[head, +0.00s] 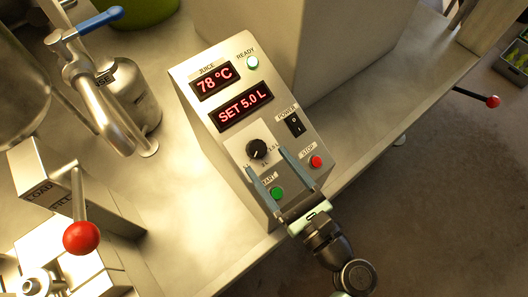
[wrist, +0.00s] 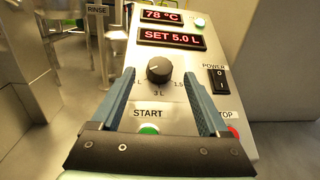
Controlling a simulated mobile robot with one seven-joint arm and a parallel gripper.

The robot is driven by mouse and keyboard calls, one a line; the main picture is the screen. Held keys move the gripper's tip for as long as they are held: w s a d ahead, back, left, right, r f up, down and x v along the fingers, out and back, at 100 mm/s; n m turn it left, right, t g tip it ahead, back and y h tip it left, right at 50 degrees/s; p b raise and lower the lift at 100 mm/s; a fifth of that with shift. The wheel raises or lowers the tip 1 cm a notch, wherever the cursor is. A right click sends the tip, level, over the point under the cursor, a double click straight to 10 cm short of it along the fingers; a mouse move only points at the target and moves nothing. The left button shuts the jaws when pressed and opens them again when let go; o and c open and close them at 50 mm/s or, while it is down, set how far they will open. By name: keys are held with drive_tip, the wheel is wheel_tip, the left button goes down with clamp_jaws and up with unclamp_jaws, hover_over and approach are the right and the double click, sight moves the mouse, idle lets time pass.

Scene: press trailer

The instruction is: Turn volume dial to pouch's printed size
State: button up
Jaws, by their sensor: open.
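The volume dial (head: 257,149) is a round black knob on the sloped face of the metal control box. It also shows in the wrist view (wrist: 159,69), with a "3 L" mark below, "1.5" at right and a partly hidden "L" mark at left. The display (head: 243,106) reads "SET 5.0 L". My gripper (head: 266,161) is open and empty. Its two blue-grey fingers reach up the panel from below, with tips left and right of the dial in the wrist view. Whether they touch it I cannot tell. I see no pouch whose printed size I can read.
A green START button (head: 277,193) and a red STOP button (head: 315,161) lie close to my fingers. A POWER rocker (head: 295,124) is right of the dial. A red-knobbed lever (head: 82,238) stands at lower left, a blue-handled tap (head: 92,22) at upper left.

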sight(257, 149)
drive_tip(key=shift+x, duration=1.5)
drive_tip(key=shift+c, duration=0.3)
clamp_jaws()
